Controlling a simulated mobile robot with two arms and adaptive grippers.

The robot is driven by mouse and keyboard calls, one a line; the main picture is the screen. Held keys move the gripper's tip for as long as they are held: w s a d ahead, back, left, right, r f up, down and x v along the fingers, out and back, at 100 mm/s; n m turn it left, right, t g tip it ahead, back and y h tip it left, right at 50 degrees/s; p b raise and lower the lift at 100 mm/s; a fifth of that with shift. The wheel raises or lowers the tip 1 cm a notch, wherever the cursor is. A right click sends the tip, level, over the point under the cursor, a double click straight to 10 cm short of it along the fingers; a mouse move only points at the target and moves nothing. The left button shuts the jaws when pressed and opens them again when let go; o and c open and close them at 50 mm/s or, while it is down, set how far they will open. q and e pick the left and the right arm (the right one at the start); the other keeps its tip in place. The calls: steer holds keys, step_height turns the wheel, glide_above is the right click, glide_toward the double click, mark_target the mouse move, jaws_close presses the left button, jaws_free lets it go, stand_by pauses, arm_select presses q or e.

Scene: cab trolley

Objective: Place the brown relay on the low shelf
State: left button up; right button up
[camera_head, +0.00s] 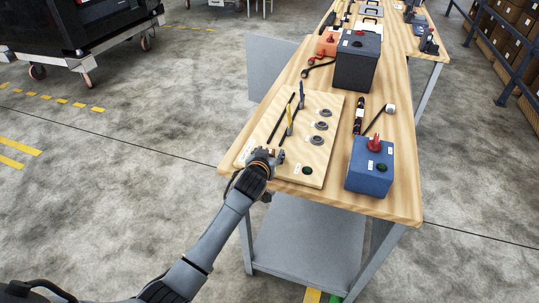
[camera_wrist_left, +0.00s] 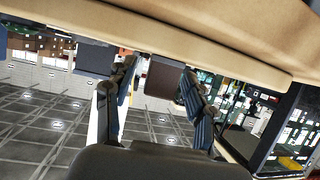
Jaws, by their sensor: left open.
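My left gripper (camera_head: 268,158) is at the near left corner of the wooden board on the workbench. In the left wrist view its two fingers (camera_wrist_left: 157,72) stand apart, open. A dark brown box-like shape (camera_wrist_left: 166,80) shows between the fingers in that view; I cannot tell whether it is the relay or something farther off. I cannot make out a brown relay in the head view. The low shelf (camera_head: 310,243) is the grey panel under the workbench, and its visible part looks bare. My right gripper is not in view.
A black trolley (camera_head: 95,25) stands at upper left. The floor at left is clear.

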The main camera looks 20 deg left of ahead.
arm_select(q)
jaws_close()
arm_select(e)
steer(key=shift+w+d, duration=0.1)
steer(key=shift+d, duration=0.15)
arm_select(q)
steer(key=shift+r, duration=0.6)
steer(key=s+d+r+b, duration=0.2)
steer(key=s+d+r, duration=0.6)
steer(key=s+r, duration=0.4)
steer(key=s+a+f+h, duration=0.1)
steer(key=s+a+f, duration=0.1)
steer(key=s+a, duration=0.5)
steer(key=s, duration=0.4)
steer(key=shift+f+m, duration=0.35)
steer(key=shift+m, duration=0.05)
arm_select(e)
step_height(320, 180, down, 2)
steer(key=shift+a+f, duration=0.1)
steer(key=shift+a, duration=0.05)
